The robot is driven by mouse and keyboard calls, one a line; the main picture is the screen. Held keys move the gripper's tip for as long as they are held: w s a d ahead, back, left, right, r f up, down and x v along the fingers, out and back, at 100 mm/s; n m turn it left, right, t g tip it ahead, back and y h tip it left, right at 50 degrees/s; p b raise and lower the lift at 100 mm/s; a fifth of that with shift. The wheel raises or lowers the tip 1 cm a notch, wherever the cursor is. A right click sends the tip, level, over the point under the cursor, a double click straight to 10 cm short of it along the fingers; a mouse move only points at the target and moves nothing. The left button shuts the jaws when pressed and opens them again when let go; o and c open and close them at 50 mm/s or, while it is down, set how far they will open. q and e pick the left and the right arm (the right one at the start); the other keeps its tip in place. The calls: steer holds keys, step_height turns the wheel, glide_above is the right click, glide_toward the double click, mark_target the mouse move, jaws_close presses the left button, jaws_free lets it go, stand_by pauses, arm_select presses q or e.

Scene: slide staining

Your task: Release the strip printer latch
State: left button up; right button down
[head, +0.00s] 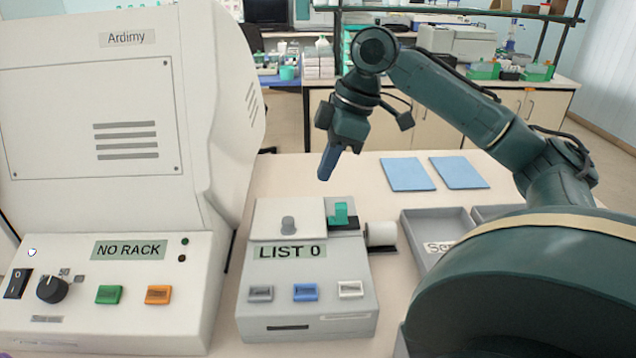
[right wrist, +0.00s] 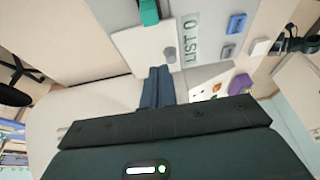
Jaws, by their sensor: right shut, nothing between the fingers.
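The strip printer (head: 310,270) is a grey box on the table with a "LIST 0" display and three buttons on its front. A green latch (head: 341,213) stands up in a dark recess at the top right of the printer; it also shows in the right wrist view (right wrist: 149,12). A pale lid plate with a grey knob (head: 288,224) lies to the left of the latch. My right gripper (head: 328,163) is shut and empty, above and behind the printer, pointing down. It is apart from the latch. My left gripper is not in view.
A large "Ardimy" machine (head: 70,90) stands close on the left. Grey trays (head: 432,216) stand to the right, partly hidden by my arm. Two blue mats (head: 407,174) lie behind.

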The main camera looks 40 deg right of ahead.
steer(key=v, duration=0.2)
steer(key=shift+r, duration=0.3)
steer(key=shift+a, duration=0.1)
step_height(320, 180, up, 9)
steer(key=p, duration=0.3)
stand_by(0.4)
steer(key=shift+f, duration=0.1)
stand_by(0.4)
